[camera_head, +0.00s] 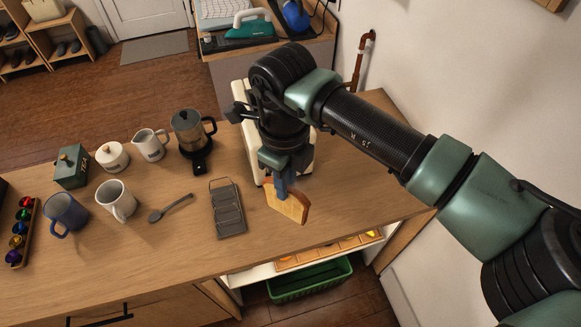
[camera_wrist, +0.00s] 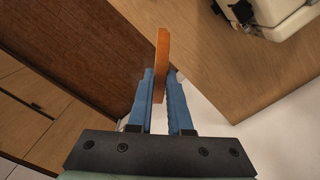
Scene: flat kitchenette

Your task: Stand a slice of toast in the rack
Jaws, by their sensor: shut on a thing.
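A slice of toast (camera_head: 287,204) hangs upright in my gripper (camera_head: 283,181) over the front right part of the counter in the head view. The wrist view shows the toast (camera_wrist: 160,65) edge-on between the two blue fingers of my gripper (camera_wrist: 160,88), which are shut on it. A dark grey toast rack (camera_head: 229,212) stands on the counter to the left of the toast. It has several crosswise dividers, and no toast shows in it. The rack is not in the wrist view.
A cream appliance (camera_head: 244,128) stands behind my gripper, partly hidden by my arm. Bare counter lies in front of the rack.

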